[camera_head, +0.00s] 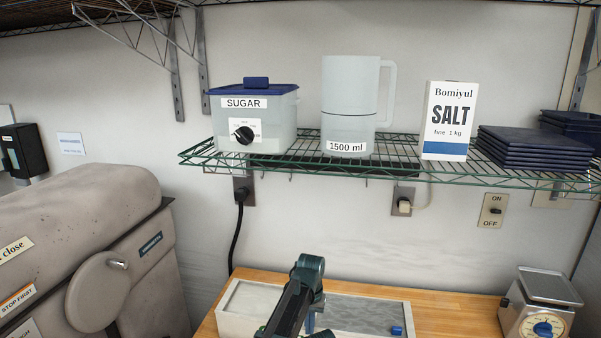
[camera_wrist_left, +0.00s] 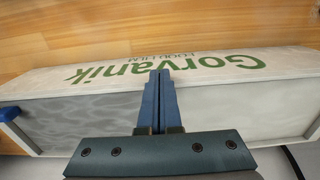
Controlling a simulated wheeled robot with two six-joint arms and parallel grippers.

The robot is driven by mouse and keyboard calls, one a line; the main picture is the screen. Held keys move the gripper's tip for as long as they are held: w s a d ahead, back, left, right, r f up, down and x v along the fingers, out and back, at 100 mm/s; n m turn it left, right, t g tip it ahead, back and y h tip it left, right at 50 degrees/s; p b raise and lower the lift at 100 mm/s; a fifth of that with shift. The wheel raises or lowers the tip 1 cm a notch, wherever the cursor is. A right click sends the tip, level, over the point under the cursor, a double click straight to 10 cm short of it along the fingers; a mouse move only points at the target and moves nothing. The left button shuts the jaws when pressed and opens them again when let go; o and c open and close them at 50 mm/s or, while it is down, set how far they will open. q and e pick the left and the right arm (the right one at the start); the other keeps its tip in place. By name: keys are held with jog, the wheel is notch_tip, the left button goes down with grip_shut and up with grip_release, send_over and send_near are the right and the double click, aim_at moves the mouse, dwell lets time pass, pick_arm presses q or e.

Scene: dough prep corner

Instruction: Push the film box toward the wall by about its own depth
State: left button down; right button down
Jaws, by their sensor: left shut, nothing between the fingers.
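The film box (camera_head: 362,312) is a long pale box with a grey top, lying on the wooden counter below the wire shelf. In the left wrist view the film box (camera_wrist_left: 230,105) shows green "Gorvanik FOOD FILM" lettering on its near side and a blue piece (camera_wrist_left: 9,113) at one end. My left gripper (camera_wrist_left: 160,72) is shut and empty. Its blue fingers reach across the box's top, with the tips at the lettered side's edge; I cannot tell if they touch. In the head view my left arm hides the box's middle. My right gripper is not in view.
The wall is behind the counter (camera_head: 450,318). A dial scale (camera_head: 540,305) stands at right, and a large beige machine (camera_head: 80,250) at left. A black cable (camera_head: 237,238) hangs behind the box's left end. The shelf above holds a sugar bin, jug, salt and trays.

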pick_arm(q)
jog(key=shift+w+d, duration=0.25)
jog(key=shift+w, duration=0.9)
jog(key=shift+w+d, duration=0.2)
jog(key=shift+w, duration=0.95)
jog(key=shift+w+d, duration=0.25)
jog(key=shift+w, duration=0.9)
jog(key=shift+s, duration=0.25)
jog(key=shift+s+a, duration=0.2)
jog(key=shift+s, duration=0.4)
notch_tip(320, 180, up, 9)
jog(key=p, duration=0.9)
